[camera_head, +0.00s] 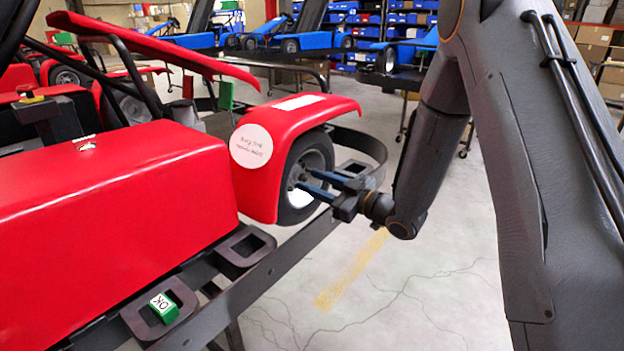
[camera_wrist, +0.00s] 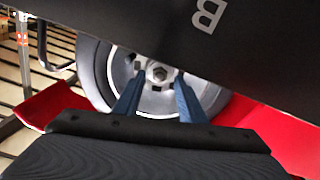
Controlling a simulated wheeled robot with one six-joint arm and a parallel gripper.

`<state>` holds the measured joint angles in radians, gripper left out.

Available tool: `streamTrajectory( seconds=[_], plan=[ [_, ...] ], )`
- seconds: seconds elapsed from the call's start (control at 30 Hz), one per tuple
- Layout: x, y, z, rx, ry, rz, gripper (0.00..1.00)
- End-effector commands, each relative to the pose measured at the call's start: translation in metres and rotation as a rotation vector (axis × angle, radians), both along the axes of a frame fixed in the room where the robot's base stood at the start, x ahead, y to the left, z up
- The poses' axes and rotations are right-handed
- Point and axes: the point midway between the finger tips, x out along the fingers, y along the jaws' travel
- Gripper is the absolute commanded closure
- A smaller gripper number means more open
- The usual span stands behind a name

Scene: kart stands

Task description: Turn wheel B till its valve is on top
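Wheel B (camera_head: 313,160) is a dark tyre with a light grey rim under the red kart's front fender. In the wrist view the wheel (camera_wrist: 92,70) faces me, with a hub nut (camera_wrist: 158,74) near the middle, and a dark panel lettered B (camera_wrist: 207,15) hides its upper part. My gripper (camera_head: 306,178) points at the wheel's face from the right. In the wrist view my gripper (camera_wrist: 159,80) is open, its two blue fingers either side of the hub nut with nothing clearly held. Whether the fingertips touch the rim is unclear. I cannot make out the valve.
A dark curved bumper bar (camera_head: 365,145) runs close around the wheel and gripper. The red fender (camera_head: 290,112) arches over the wheel. A green OK block (camera_head: 164,307) sits in a dark holder on the front rail. Open floor (camera_head: 400,290) lies to the lower right.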

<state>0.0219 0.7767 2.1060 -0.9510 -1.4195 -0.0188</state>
Motion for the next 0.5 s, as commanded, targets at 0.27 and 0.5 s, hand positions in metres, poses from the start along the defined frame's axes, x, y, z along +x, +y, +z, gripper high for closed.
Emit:
streamTrajectory(
  seconds=[0.27, 0.5],
  plan=[
    [0.0085, 0.0085, -0.0005, -0.001, 0.001, -0.003, 0.63],
    [0.0087, 0.0075, -0.0006, -0.001, 0.002, -0.006, 0.75]
  ],
)
